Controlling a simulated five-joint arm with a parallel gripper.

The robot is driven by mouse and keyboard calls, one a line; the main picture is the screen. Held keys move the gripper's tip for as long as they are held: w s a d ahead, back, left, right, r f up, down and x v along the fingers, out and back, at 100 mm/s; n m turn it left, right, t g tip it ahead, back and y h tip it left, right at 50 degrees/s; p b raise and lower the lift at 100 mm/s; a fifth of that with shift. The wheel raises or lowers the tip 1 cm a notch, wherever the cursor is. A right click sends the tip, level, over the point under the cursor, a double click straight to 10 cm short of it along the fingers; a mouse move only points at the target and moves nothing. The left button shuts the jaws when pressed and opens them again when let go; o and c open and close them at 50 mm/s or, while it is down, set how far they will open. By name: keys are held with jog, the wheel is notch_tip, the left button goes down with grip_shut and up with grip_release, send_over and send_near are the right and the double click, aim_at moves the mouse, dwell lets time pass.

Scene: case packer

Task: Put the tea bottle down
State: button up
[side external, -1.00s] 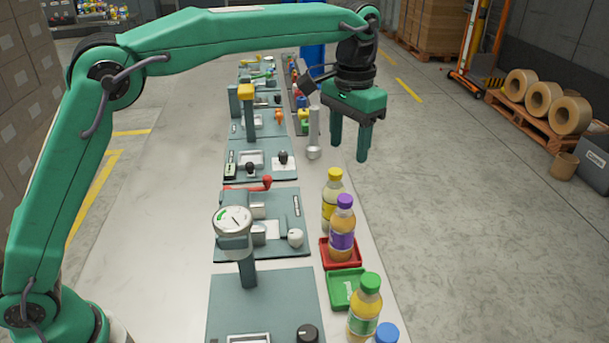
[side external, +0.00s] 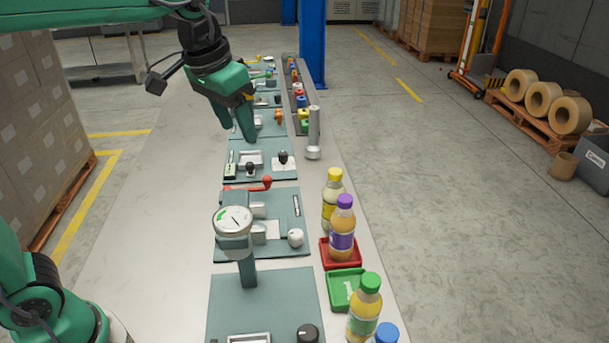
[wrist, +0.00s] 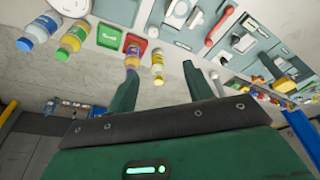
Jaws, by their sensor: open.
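Several capped bottles of yellow-orange drink stand upright along the table's right side; I cannot tell by label which is tea. The purple-capped bottle (side external: 342,240) stands in the red tray (side external: 327,256). The yellow-capped bottle (side external: 331,205) is just behind it. The green-capped bottle (side external: 365,315) stands beside the empty green tray (side external: 344,287). A blue-capped bottle (side external: 386,333) is cut off at the bottom edge. My gripper (side external: 236,132) is open and empty, raised above the far panels, away from the bottles. In the wrist view the purple-capped bottle (wrist: 132,57) is partly hidden by a finger.
A gauge on a post (side external: 233,222) stands near the front. Panels with knobs and a red lever (side external: 267,182) line the table. A grey metal post (side external: 313,130) rises behind the bottles. The table's left part (side external: 150,240) is clear.

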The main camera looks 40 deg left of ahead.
jog(key=s+a+f+t, duration=0.1)
jog(key=s+a+f, duration=0.1)
jog(key=s, duration=0.2)
jog(key=s+a+f+n, duration=0.1)
jog(key=s+a+f, duration=0.1)
jog(key=s, duration=0.3)
jog(key=s+a+f+t, duration=0.1)
jog(key=s+a+f, duration=0.1)
jog(key=s, duration=0.3)
jog(key=shift+s+a+f+t+y, duration=0.2)
jog(key=shift+a+f+t+y, duration=0.15)
jog(key=shift+f, duration=0.55)
jog(key=shift+o, duration=0.3)
jog(key=shift+r, duration=0.1)
